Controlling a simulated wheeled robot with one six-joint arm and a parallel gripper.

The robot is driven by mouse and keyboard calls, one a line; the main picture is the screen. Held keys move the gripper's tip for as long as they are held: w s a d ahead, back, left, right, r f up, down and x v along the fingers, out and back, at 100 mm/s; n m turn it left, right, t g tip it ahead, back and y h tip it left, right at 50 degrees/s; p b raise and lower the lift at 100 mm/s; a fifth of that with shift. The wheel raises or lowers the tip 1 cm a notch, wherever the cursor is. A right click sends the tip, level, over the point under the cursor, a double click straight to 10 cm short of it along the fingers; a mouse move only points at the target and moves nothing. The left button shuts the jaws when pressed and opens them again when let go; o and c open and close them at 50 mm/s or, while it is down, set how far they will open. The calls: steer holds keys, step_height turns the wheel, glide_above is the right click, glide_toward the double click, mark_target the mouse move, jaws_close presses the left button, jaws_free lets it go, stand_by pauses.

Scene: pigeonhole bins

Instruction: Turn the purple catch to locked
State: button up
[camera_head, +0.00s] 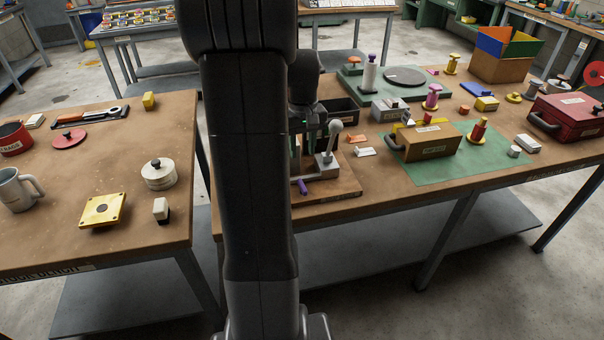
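A small purple catch (304,187) sits low on the front of a wooden board fixture (335,188) on the right-hand bench. It is partly beside the edge of my arm. I cannot read whether it stands at locked or unlocked. A grey lever with a pale ball knob (335,127) stands on the same board, right of the catch. My gripper (306,122) is above and behind the catch, apart from it in the picture. Its fingers are dark and partly hidden by my arm, so I cannot tell their opening. My arm also hides the left part of the fixture.
A wooden box with a handle (433,142) stands on a green mat (480,160) to the right. A dark open bin (343,110) is behind the fixture. A gap separates the benches.

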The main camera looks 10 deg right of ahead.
mark_target(302, 184)
step_height(302, 184, down, 13)
steer(key=shift+r+p, duration=0.2)
steer(key=shift+p, duration=0.15)
steer(key=shift+c, duration=0.4)
jaws_close()
